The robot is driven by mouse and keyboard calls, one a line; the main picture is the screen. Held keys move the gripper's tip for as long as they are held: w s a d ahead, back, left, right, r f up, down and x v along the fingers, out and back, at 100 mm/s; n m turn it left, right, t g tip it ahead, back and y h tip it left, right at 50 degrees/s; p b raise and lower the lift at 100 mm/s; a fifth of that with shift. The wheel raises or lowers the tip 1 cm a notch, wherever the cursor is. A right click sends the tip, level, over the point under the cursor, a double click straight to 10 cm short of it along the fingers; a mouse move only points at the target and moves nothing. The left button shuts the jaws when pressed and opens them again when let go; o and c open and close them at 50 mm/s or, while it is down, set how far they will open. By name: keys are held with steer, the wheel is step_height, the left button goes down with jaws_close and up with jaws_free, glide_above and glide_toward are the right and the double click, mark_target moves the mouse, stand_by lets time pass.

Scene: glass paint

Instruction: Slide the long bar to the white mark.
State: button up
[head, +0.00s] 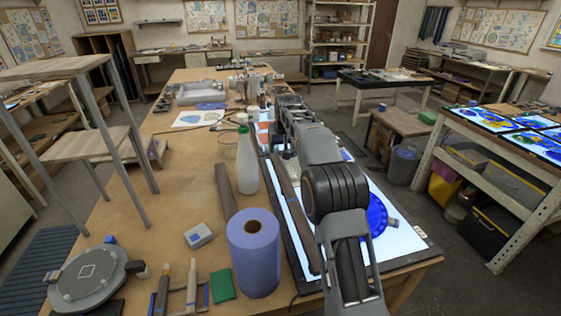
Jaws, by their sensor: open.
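A long dark bar (295,212) lies lengthwise along the left edge of the light panel (392,252), right of the paper roll. A second, shorter grey-brown bar (225,188) lies on the bench to its left. I cannot tell for certain which one the task means. My arm reaches forward over the panel and covers much of it. My gripper (287,157) is at the arm's far end, near the far end of the dark bar. It is small and partly hidden, its jaws open; I see nothing held. I cannot make out the white mark.
A blue paper roll (253,262) and a white bottle (246,160) stand close left of the dark bar. A small white box (199,235), a green pad (222,285) and a round grey turntable (88,280) lie on the bench (140,215). Bare wood is free at the left.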

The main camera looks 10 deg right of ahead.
mark_target(282, 165)
steer(key=p+x, duration=0.2)
steer(key=x, duration=1)
steer(key=shift+w+f, duration=0.1)
steer(key=shift+f, duration=0.3)
steer(key=shift+c, duration=0.4)
steer(key=shift+d, duration=0.1)
jaws_close()
steer(key=shift+d, duration=0.65)
steer(key=shift+o, duration=0.4)
jaws_free()
steer(key=shift+a, duration=0.1)
